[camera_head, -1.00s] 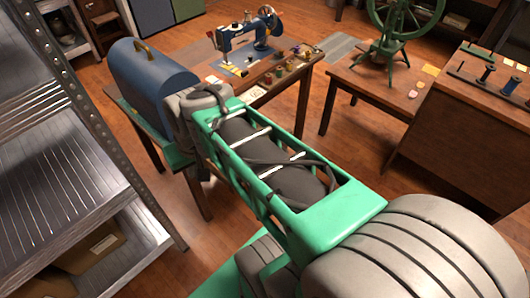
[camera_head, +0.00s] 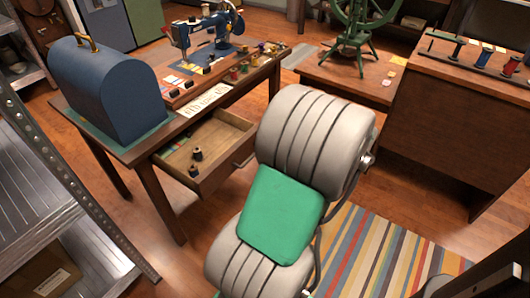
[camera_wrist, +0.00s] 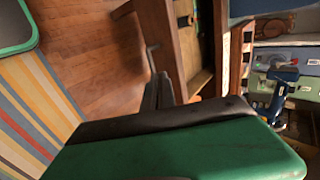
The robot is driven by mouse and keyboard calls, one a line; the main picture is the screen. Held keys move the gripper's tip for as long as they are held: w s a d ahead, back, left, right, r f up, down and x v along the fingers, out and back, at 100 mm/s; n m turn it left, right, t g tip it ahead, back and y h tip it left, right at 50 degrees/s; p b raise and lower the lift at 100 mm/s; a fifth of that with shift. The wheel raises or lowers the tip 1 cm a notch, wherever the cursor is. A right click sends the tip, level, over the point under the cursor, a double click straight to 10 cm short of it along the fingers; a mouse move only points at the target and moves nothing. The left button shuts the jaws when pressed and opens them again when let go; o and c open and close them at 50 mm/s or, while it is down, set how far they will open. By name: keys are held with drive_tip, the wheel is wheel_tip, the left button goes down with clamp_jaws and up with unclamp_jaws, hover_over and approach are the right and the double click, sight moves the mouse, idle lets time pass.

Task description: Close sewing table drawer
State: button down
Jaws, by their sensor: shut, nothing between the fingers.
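The sewing table (camera_head: 150,150) stands at left centre in the head view. Its drawer (camera_head: 238,160) is pulled out, with small dark spools inside. My gripper is hidden behind my arm in the head view.
A blue domed case (camera_head: 105,85) and a blue sewing machine (camera_head: 205,35) stand on the table. A metal shelf (camera_head: 30,170) is at the left. A striped rug (camera_head: 365,250) lies at the lower right. A brown counter (camera_head: 450,120) stands at the right.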

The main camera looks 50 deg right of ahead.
sight(238, 151)
drive_tip(key=w+f, duration=0.1)
drive_tip(key=w, duration=0.1)
drive_tip(key=w+f+b, duration=0.1)
drive_tip(key=w+f, duration=0.1)
drive_tip(key=w, duration=0.1)
drive_tip(key=w+f+b, duration=0.1)
drive_tip(key=w, duration=0.2)
drive_tip(key=shift+a+f, duration=0.15)
drive_tip(key=shift+w, duration=0.25)
